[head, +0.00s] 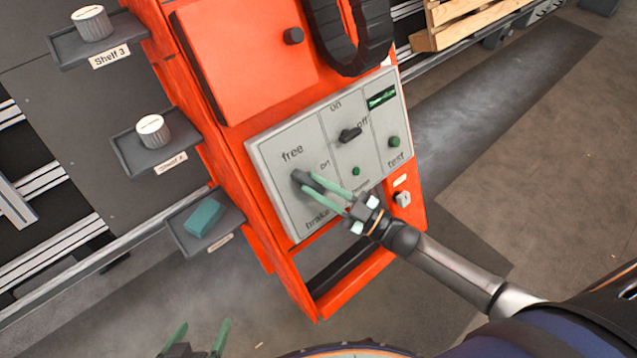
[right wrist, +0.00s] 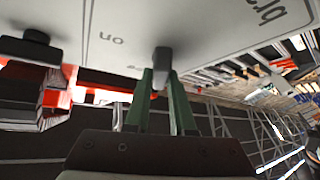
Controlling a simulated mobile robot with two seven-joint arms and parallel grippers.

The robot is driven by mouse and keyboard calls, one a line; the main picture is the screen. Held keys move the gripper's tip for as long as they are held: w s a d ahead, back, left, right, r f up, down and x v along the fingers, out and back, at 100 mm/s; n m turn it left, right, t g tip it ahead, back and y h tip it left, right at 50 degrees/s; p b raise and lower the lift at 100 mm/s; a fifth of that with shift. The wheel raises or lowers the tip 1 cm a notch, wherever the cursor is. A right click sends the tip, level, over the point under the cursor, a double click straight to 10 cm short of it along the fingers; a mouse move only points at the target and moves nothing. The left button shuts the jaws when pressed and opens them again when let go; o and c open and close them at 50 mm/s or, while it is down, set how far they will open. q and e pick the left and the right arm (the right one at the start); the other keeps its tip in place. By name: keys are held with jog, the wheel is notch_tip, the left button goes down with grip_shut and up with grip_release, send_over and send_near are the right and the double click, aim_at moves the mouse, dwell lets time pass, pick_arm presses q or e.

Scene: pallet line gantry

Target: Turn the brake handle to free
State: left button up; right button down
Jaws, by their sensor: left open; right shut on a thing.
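The brake handle (head: 298,177) is a small dark grey lever on the left section of the pale control panel (head: 272,151). The word "free" is above it and "brake" below it. My right gripper (head: 308,185) reaches in from the lower right with its green fingers shut on the handle. In the right wrist view the handle (right wrist: 162,56) sits between the fingertips, and the fingers partly cover it. Which label the handle points to, I cannot tell. My left gripper (head: 197,338) is open and empty at the bottom edge of the head view, away from the panel.
A black switch (head: 350,134), green buttons (head: 393,142) and a small display share the panel on the orange cabinet (head: 245,70). Shelves on the left hold two grey cylinders (head: 153,131) and a teal block (head: 203,217). A black cable chain (head: 350,50) hangs above.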

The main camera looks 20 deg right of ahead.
jog(key=m+t+h, duration=0.1)
jog(key=m+h, duration=0.1)
jog(key=m, duration=0.1)
jog(key=m+t+h+p, duration=0.1)
jog(key=m+t, duration=0.1)
jog(key=m, duration=0.1)
jog(key=shift+s+a+h, duration=0.1)
jog(key=shift+a+h, duration=0.1)
jog(key=shift+h, duration=0.2)
jog(key=shift+m+t+h, duration=0.6)
jog(key=shift+m+h, duration=0.3)
jog(key=shift+m, duration=0.3)
jog(key=shift+m+h, duration=0.3)
jog(key=shift+m, duration=0.2)
jog(key=c, duration=0.8)
grip_release()
jog(key=shift+a, duration=0.1)
jog(key=shift+o, duration=0.2)
jog(key=v, duration=1.2)
jog(key=shift+s+f, duration=0.2)
